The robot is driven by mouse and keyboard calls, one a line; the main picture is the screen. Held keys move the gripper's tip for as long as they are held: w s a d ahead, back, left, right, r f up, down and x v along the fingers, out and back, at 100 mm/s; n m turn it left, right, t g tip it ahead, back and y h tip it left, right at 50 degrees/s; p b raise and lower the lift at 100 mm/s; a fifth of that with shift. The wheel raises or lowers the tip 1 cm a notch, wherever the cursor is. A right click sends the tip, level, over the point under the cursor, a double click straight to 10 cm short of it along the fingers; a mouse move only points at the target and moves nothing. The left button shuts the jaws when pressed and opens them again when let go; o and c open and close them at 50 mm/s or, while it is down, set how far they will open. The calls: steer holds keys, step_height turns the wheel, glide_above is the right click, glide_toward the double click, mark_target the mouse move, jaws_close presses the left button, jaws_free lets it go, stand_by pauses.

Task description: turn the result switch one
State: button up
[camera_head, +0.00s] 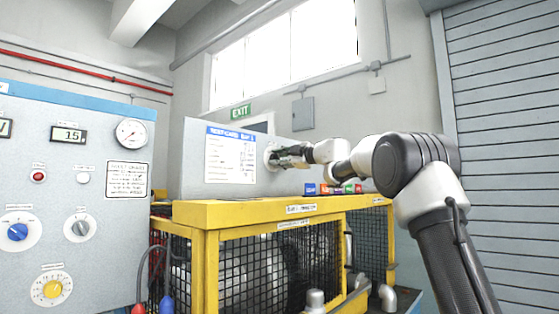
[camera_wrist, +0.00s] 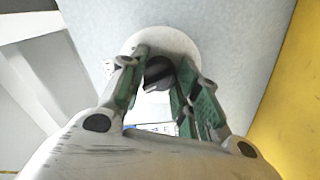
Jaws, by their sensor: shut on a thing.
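The result switch (camera_wrist: 158,71) is a dark knob on a white round plate (camera_wrist: 172,40), fixed to a grey panel. My gripper (camera_wrist: 160,78) has its green-padded fingers on both sides of the knob and is shut on it. In the head view, my gripper (camera_head: 283,157) reaches the white round plate (camera_head: 267,154) on the side of the grey box (camera_head: 195,150), and its fingers hide the knob.
A printed card (camera_head: 231,155) is on the box left of the switch. Small coloured blocks (camera_head: 325,189) stand on the yellow caged bench (camera_head: 245,211), below my gripper. A control panel (camera_head: 75,190) with knobs and a gauge stands at the left. A roller shutter (camera_head: 510,140) is at the right.

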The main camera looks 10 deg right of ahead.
steer(key=n, duration=0.4)
steer(key=shift+n, duration=0.3)
stand_by(0.5)
steer(key=o, duration=1)
steer(key=v, duration=1.2)
